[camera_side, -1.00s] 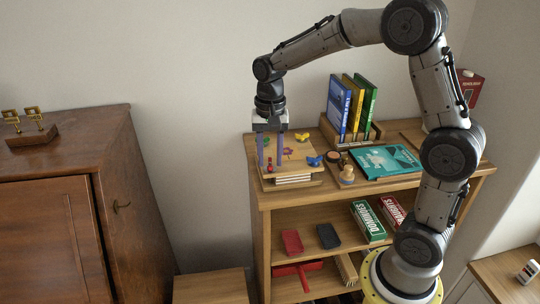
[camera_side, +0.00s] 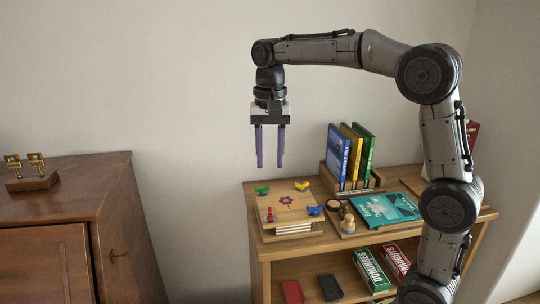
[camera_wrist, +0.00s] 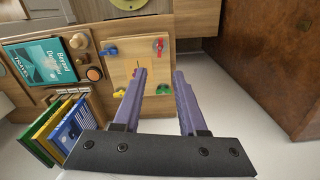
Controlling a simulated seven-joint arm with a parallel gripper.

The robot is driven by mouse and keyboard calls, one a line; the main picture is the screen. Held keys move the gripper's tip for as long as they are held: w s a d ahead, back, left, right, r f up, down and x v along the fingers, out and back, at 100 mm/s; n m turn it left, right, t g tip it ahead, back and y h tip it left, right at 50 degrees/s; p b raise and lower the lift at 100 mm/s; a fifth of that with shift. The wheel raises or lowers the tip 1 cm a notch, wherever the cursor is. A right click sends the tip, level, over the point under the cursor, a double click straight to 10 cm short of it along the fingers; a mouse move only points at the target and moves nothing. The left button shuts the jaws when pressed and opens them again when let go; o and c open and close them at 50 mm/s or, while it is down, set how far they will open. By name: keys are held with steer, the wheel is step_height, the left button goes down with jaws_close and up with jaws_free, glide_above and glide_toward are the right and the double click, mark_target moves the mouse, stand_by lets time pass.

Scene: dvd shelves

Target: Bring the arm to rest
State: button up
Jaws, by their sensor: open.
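My gripper (camera_side: 270,164) is open and empty, its two purple fingers pointing down. In the side view it hangs in the air above the left end of the shelf top (camera_side: 330,242), clear of everything below. In the wrist view my gripper (camera_wrist: 163,80) spans part of a wooden board (camera_wrist: 128,72) with coloured pieces on its corners. In the side view that board (camera_side: 272,209) lies on a white-edged stack and bears green, yellow, blue and red pieces and a flower mark.
Blue, yellow and green books (camera_side: 352,155) stand in a wooden holder behind. A teal book (camera_side: 385,209) lies at right, with a small wooden figure (camera_side: 347,223) beside the board. Lower shelves hold boxes (camera_side: 371,270). A dark cabinet (camera_side: 75,215) stands at left. The air around my gripper is free.

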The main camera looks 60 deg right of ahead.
steer(key=shift+r, duration=0.1)
steer(key=s+a+r+n+t, duration=0.1)
steer(key=s+a+r, duration=0.1)
steer(key=s, duration=0.4)
steer(key=s+a+r+n+t, duration=0.2)
steer(key=s, duration=0.5)
steer(key=s+a+f+n+t, duration=0.1)
steer(key=s+f+n+t, duration=0.1)
steer(key=s+f+n, duration=0.6)
step_height(320, 180, down, 3)
steer(key=shift+r+t, duration=0.2)
steer(key=shift+t, duration=0.1)
steer(key=shift+a, duration=0.1)
stand_by(0.4)
